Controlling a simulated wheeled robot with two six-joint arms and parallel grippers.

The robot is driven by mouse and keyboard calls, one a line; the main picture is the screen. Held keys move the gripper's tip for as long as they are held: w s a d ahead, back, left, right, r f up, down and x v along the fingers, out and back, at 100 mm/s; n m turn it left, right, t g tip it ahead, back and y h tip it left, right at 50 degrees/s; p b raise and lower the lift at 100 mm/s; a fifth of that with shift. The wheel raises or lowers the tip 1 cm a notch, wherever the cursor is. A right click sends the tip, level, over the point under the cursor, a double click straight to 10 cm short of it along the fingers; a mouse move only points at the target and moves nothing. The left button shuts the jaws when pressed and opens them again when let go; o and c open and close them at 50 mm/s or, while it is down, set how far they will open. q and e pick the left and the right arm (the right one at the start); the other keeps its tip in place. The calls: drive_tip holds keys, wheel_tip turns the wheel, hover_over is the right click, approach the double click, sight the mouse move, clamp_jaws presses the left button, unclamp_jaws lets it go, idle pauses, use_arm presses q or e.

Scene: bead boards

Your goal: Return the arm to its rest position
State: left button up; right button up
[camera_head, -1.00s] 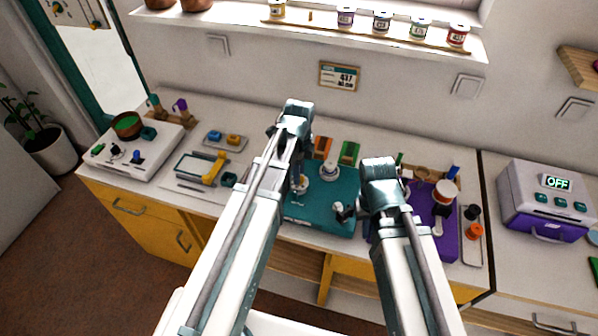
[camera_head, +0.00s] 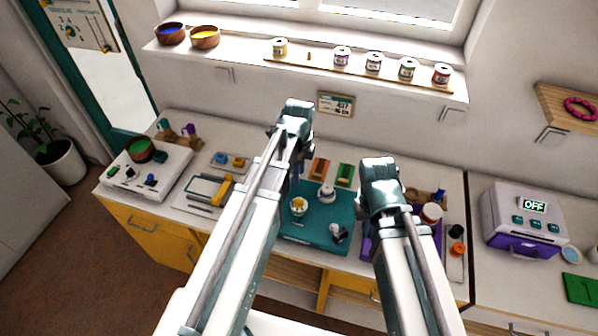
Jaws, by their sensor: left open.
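My left arm reaches over the counter, and its gripper (camera_head: 297,172) hangs above the back left part of the teal board (camera_head: 300,236). The gripper is open, and I see nothing held in it. The arm hides part of it and part of the board. My right arm ends over the gap between the teal board and the purple board (camera_head: 369,246). Its wrist covers its gripper, so the fingers do not show. Small pieces stand on the teal board: a white cup with yellow in it (camera_head: 298,206), a white jar (camera_head: 326,193) and a black and white piece (camera_head: 338,233).
A yellow-handled tool (camera_head: 222,190) lies left of my left arm. A white and purple machine reading OFF (camera_head: 524,218) stands at the right. Several jars and two wooden bowls (camera_head: 204,37) line the windowsill.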

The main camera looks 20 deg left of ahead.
use_arm(q)
drive_tip(key=shift+r, duration=0.15)
use_arm(e)
drive_tip(key=shift+r, duration=0.15)
use_arm(q)
drive_tip(key=s+d+f+n+b, duration=0.3)
drive_tip(key=s+d+n, duration=0.2)
drive_tip(key=s+n, duration=0.2)
drive_tip(key=s+d+f+n+y+b, duration=0.1)
drive_tip(key=s+d+f+n+b, duration=0.2)
drive_tip(key=s+d+n, duration=0.2)
drive_tip(key=s+n, duration=0.2)
drive_tip(key=shift+d+f+n+b, duration=0.15)
drive_tip(key=shift+d+n+b, duration=0.05)
drive_tip(key=shift+n+b, duration=0.1)
use_arm(e)
wheel_tip(320, 180, down, 6)
drive_tip(key=shift+f, duration=0.25)
use_arm(q)
drive_tip(key=shift+s, duration=0.1)
